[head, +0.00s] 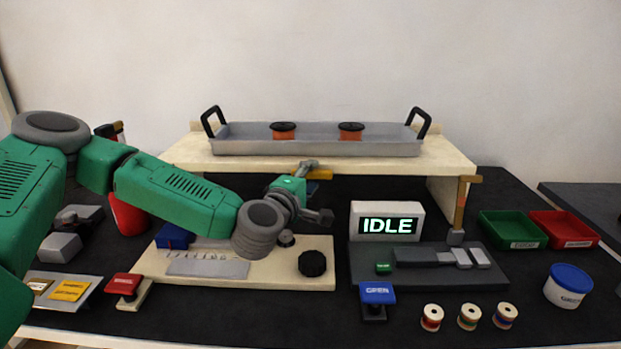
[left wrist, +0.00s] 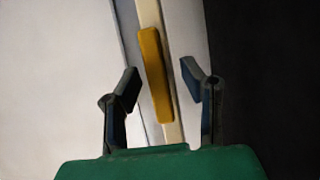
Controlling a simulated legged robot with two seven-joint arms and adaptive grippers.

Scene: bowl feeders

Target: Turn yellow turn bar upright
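The yellow turn bar (left wrist: 154,75) lies roughly along a cream strip in the left wrist view. In the head view a bit of the bar (head: 318,172) shows at the shelf's front edge, lying roughly level, partly hidden by my gripper. My left gripper (head: 317,190) is in front of that edge. In the left wrist view its two fingers (left wrist: 160,80) are spread apart, one on each side of the bar, with gaps visible. Whether the fingertips reach to the bar's depth I cannot tell. My right gripper is not in view.
A cream shelf (head: 400,163) carries a grey tray (head: 320,148) with black handles. Below stand a cream base (head: 205,282) with a black knob (head: 312,263), an IDLE display (head: 388,222) and an upright wooden-handled tool (head: 461,205). Green (head: 513,230) and red (head: 565,230) bins stand right.

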